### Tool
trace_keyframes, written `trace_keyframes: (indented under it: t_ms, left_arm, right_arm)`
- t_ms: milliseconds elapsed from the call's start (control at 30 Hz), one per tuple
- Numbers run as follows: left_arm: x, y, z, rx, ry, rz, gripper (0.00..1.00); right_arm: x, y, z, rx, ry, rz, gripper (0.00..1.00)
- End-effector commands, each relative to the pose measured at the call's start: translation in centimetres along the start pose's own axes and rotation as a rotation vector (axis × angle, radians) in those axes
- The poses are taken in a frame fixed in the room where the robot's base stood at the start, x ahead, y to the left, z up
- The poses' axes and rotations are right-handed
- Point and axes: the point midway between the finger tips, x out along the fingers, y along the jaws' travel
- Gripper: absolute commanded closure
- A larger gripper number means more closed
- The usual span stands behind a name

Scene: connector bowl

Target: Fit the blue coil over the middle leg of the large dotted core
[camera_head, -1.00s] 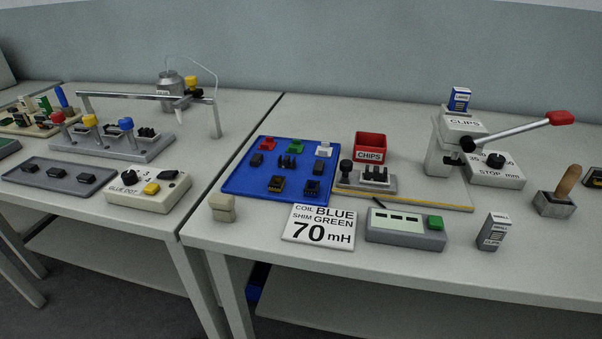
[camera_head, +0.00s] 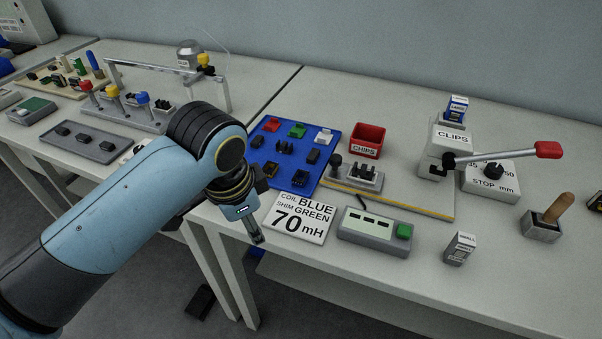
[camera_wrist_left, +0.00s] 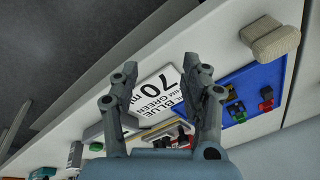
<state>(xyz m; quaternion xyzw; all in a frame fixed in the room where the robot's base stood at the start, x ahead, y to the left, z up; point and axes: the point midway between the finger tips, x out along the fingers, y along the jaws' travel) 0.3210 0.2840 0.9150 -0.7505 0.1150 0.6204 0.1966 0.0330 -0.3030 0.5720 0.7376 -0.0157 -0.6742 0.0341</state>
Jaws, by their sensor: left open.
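The blue tray (camera_head: 318,178) on the right bench holds small red, green and white parts and several dark cores (camera_head: 285,147). Their dots are too small to make out, so I cannot tell which core is the large dotted one. I cannot surely identify the blue coil; a blue upright piece (camera_head: 95,64) stands on a board at the far left. My left gripper (camera_head: 256,232) is over the bench's front edge, left of the sign. In the left wrist view its fingers (camera_wrist_left: 160,72) are apart with nothing held between them. My right gripper is not in view.
A sign (camera_head: 299,219) reads coil blue, shim green, 70 mH. A grey meter (camera_head: 374,232), a red chips box (camera_head: 367,140), a clips press (camera_head: 450,140) with a red-ended lever and a small carton (camera_head: 459,248) stand on the right bench. A tan block (camera_wrist_left: 270,40) shows in the wrist view.

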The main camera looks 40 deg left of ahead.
Motion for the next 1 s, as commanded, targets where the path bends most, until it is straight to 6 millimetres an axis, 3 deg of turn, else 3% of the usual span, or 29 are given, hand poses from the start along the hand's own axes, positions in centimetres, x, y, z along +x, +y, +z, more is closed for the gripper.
trace_keyframes:
  t_ms: [300, 500, 600, 733, 1000]
  left_arm:
    - [0.4, -4.5, -7.5, 0.374, -0.056, 0.066, 0.54]
    - [-1.6, -8.0, -13.3, 0.682, -0.078, 0.148, 0.54]
    - [-2.8, -9.2, -15.4, 0.803, -0.079, 0.187, 0.54]
    - [-3.0, -9.7, -16.3, 0.876, -0.078, 0.212, 0.54]
    - [1.1, -9.1, -15.7, 0.886, -0.078, 0.216, 0.54]
  right_arm:
    - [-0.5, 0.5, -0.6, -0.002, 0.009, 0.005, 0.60]
    - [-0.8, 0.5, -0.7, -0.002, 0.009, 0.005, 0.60]
    - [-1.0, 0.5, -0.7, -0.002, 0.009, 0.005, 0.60]
    - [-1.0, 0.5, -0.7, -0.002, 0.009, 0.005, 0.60]
    - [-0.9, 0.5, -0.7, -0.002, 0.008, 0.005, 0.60]
